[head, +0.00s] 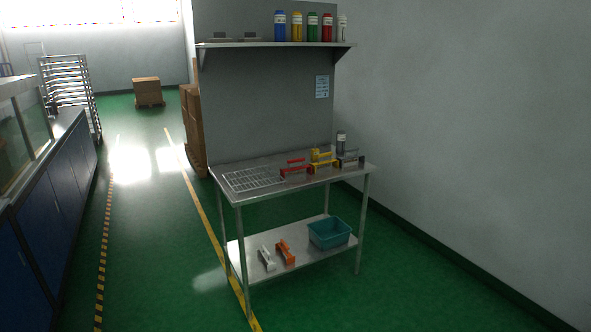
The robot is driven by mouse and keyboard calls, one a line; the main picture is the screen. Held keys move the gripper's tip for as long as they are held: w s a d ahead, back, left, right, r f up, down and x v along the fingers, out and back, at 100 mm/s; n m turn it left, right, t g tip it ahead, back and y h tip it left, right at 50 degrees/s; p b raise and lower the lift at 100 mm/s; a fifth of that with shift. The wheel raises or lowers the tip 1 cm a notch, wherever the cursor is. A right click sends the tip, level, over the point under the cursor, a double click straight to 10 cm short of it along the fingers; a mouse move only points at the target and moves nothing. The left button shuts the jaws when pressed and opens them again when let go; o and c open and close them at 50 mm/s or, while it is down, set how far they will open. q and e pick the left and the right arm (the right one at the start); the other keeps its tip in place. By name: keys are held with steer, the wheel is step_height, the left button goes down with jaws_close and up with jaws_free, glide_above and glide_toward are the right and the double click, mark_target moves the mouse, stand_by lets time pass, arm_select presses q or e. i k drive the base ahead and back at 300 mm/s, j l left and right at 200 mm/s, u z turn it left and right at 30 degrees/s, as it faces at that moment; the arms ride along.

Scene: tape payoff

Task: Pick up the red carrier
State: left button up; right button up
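The red carrier (295,170) stands on the top of the metal table (238,193), between a wire rack and a yellow carrier. It has a handle bar raised along its top. It is small and far off in the head view, so finer details cannot be told. Neither of my grippers shows in the head view.
A wire rack (252,180) lies left of the red carrier; a yellow carrier (323,163) and a grey carrier (348,159) stand to its right. The lower shelf holds a teal bin (330,233), an orange carrier (285,252) and a white carrier (266,258). Green floor is clear in front.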

mark_target(309, 169)
steer(key=i+l+u, duration=0.35)
steer(key=i+l, duration=0.9)
